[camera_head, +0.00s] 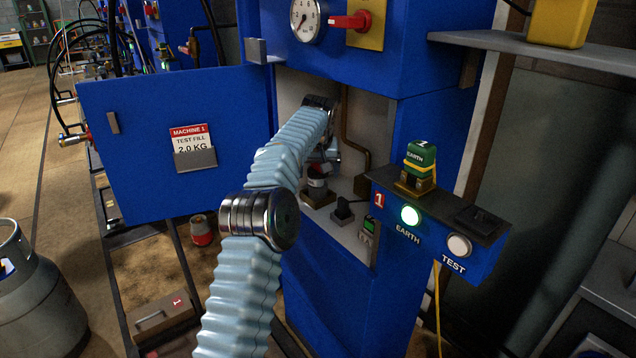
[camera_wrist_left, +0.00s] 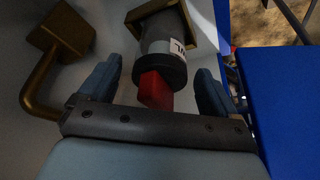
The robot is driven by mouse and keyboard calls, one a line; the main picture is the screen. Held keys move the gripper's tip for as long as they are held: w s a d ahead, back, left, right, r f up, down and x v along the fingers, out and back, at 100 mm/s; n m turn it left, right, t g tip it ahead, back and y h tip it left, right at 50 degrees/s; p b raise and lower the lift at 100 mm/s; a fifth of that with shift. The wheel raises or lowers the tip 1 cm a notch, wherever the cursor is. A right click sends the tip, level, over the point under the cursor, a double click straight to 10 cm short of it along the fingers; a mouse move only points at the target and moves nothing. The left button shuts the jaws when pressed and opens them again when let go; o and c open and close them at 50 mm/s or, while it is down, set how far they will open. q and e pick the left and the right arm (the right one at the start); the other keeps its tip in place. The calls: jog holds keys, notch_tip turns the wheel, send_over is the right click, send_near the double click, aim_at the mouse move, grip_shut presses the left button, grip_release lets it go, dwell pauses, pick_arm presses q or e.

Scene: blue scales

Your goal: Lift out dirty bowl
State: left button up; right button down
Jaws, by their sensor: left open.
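My left arm reaches into the open blue cabinet, and its gripper (camera_wrist_left: 156,88) is open. In the left wrist view its two blue-grey fingers stand on either side of a dark grey cylinder with a red tab (camera_wrist_left: 155,90) and a white label, apparently the bowl. The cylinder (camera_wrist_left: 163,50) sits in a brass bracket (camera_wrist_left: 206,32). Finger contact cannot be seen. In the head view, the arm hides most of the gripper and that area. A small red-and-white cylinder (camera_head: 317,181) stands in a brass-coloured base on the cabinet floor; I cannot tell whether it is the same item.
The cabinet door (camera_head: 240,130), labelled MACHINE 1, stands open to the left. A brass pipe (camera_wrist_left: 45,75) runs beside the left finger. A button box (camera_head: 440,228) with a lit EARTH lamp juts out right. A grey gas cylinder (camera_head: 40,310) stands at lower left.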

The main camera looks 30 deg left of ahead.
pick_arm(q)
jog(key=shift+x, duration=1.15)
jog(key=c, duration=1.2)
jog(key=shift+r, duration=0.1)
jog(key=shift+c, duration=0.2)
jog(key=shift+r, duration=0.1)
